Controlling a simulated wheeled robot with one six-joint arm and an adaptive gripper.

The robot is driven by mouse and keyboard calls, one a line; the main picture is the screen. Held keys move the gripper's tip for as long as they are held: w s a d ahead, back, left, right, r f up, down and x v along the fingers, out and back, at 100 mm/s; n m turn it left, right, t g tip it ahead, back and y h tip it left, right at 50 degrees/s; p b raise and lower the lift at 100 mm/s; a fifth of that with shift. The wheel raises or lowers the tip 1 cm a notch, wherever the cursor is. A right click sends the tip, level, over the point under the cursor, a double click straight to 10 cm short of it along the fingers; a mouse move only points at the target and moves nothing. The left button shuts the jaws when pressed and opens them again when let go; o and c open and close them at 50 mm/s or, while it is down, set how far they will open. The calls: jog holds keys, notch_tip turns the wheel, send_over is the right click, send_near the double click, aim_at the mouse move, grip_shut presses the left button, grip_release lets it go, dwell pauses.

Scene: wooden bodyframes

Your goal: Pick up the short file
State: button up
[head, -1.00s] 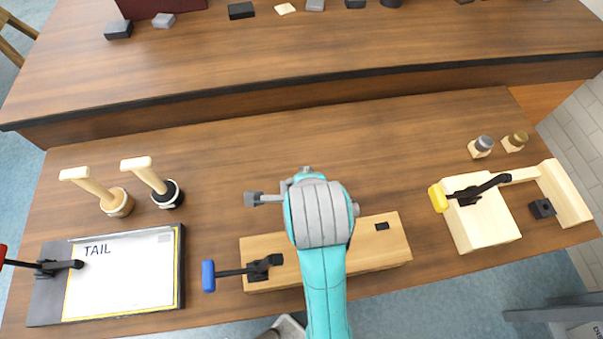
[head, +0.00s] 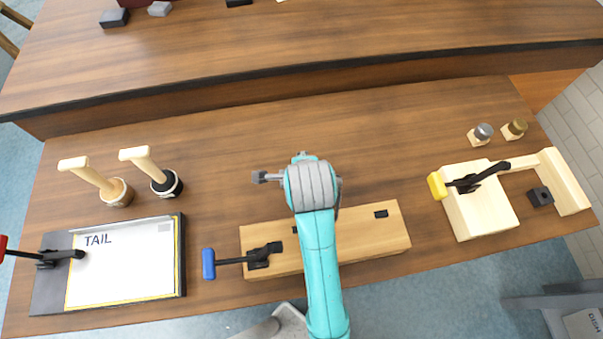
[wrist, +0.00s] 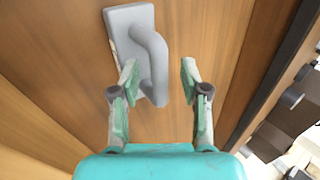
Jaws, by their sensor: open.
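A grey file (wrist: 122,32), a flat plate with an arched grey handle (wrist: 154,62), lies on a brown wooden surface in the wrist view. I take it for the short file. My gripper (wrist: 158,76) is open, with its two green-tipped fingers apart. The handle runs between the fingers in the picture. The left finger overlaps the plate's edge, and the right finger is to the right of the handle. I cannot tell whether they touch it. In the head view my arm covers this spot, so the file and fingertips are hidden there.
A wooden block (head: 345,237) with a blue-handled clamp (head: 240,261) is by my arm. A framed TAIL board (head: 125,275) and two wooden-handled tools (head: 98,180) (head: 152,172) stand left. A clamp fixture (head: 485,213) stands right. A raised ledge (head: 330,92) runs behind.

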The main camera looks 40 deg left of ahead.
grip_shut()
jog(key=shift+r, duration=0.1)
notch_tip(320, 180, up, 10)
dwell(0.6)
jog(key=c, duration=0.8)
grip_release()
grip_shut()
